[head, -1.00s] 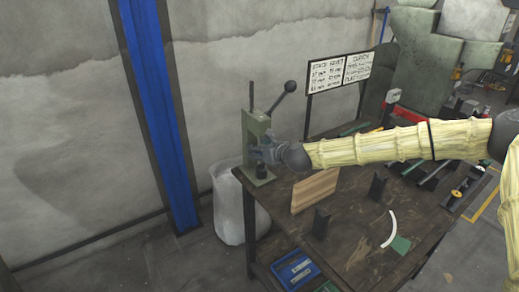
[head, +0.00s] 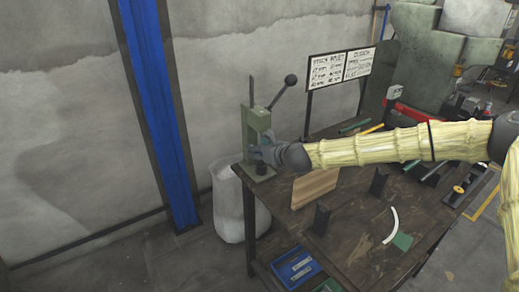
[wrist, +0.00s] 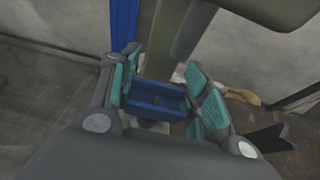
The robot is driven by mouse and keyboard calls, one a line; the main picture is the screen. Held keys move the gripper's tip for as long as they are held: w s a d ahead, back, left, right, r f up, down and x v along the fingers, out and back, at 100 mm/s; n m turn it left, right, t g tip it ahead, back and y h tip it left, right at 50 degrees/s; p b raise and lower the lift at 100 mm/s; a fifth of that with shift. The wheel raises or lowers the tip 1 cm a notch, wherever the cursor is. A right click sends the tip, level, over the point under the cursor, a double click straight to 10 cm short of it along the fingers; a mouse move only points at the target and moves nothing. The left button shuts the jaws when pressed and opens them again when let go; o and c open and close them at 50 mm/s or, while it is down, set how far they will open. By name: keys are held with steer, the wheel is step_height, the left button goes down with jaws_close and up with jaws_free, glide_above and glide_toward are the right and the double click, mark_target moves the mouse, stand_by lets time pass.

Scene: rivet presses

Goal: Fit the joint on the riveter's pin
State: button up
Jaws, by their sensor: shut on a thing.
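The green riveter (head: 256,135) stands at the far left corner of the workbench, its ball-ended lever raised to the right. A dark pin (head: 261,169) shows low on its base, just under my gripper (head: 259,153). In the wrist view, my gripper (wrist: 162,88) has its teal pads on both sides of a blue channel-shaped joint (wrist: 158,101) with a dark spot in its middle. The riveter's green body (wrist: 270,12) fills the top right there. The joint is hardly visible in the head view. I cannot tell whether it touches the pin.
A wooden block (head: 314,187) and black brackets (head: 321,218) stand on the workbench (head: 350,225) right of the riveter. A sign board (head: 341,68) stands behind. A blue tray (head: 297,267) sits at the front, and a white sack (head: 226,200) stands on the floor at left.

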steer(key=shift+f+b, duration=0.5)
steer(key=shift+f, duration=0.15)
steer(key=o, duration=1.1)
steer(key=shift+c, duration=0.2)
steer(key=shift+s+d+r, duration=0.1)
steer(key=v, duration=1.1)
steer(key=shift+s, duration=0.35)
steer(key=shift+d+r, duration=0.15)
